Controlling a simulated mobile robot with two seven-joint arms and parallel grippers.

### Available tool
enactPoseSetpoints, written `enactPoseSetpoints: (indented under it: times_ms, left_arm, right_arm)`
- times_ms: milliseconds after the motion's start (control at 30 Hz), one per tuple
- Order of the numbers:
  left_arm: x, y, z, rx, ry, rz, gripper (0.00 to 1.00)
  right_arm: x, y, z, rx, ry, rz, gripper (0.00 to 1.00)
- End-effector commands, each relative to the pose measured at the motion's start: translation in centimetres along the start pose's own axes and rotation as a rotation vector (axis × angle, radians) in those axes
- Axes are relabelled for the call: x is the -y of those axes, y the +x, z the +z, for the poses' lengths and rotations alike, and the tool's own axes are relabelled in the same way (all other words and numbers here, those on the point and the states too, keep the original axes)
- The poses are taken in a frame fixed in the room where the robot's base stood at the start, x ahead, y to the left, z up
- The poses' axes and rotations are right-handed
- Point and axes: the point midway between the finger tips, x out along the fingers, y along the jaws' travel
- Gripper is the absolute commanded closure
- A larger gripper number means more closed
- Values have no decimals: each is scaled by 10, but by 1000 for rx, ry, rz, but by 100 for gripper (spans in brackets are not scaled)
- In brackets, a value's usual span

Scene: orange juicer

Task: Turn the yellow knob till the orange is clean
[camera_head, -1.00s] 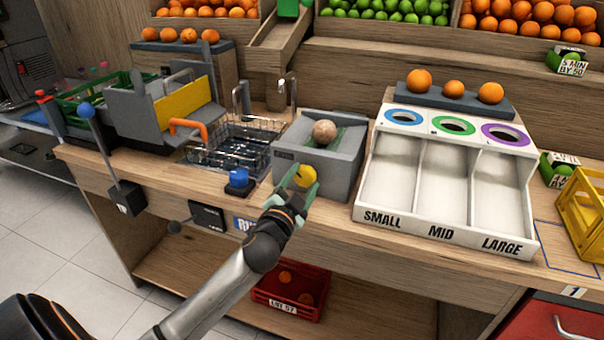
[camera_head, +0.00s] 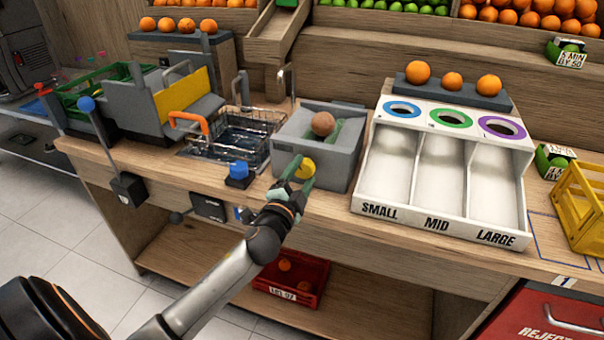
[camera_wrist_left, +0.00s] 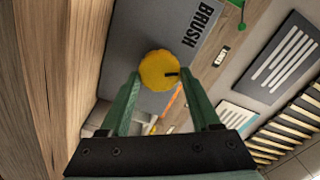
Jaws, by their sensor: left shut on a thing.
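The yellow knob (camera_head: 306,168) is on the front face of the grey brush box (camera_head: 290,158). My left gripper (camera_head: 298,172) is shut on the knob. In the left wrist view the round knob (camera_wrist_left: 159,71), with a dark mark on it, sits between the tips of my green fingers (camera_wrist_left: 160,82), and the word BRUSH shows on the box face. The orange (camera_head: 323,124) rests in the top of the box, on a green part. Its skin looks dull brown. My right gripper is not in view.
A wire basket (camera_head: 232,135) and a blue button (camera_head: 238,170) are left of the box. The white SMALL, MID and LARGE sorter (camera_head: 440,205) stands close on its right. A red crate (camera_head: 300,262) is on the shelf below. A yellow crate (camera_head: 590,215) stands far right.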

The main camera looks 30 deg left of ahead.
Motion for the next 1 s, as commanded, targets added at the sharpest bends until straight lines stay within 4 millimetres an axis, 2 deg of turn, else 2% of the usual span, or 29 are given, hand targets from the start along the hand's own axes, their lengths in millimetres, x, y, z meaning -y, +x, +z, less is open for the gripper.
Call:
enactPoseSetpoints:
  times_ms: [100, 133, 367, 400, 733, 867, 1000]
  left_arm:
    - [0, 0, 0, 0, 0, 0, 92]
    - [0, 0, 0, 0, -1, 0, 35]
    - [0, 0, 0, 0, -2, 0, 9]
    - [0, 0, 0, 0, -2, 0, 7]
    - [-1, -5, 0, 0, -2, 1, 7]
    - [-2, -20, 0, -1, -4, 3, 7]
    - [-2, -47, 1, 1, -4, 4, 7]
  right_arm:
    - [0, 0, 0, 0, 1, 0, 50]
    - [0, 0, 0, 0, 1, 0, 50]
    - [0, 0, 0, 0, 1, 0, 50]
    - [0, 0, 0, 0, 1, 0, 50]
    - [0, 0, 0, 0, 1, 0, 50]
    - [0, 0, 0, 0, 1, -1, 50]
    - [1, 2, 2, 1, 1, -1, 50]
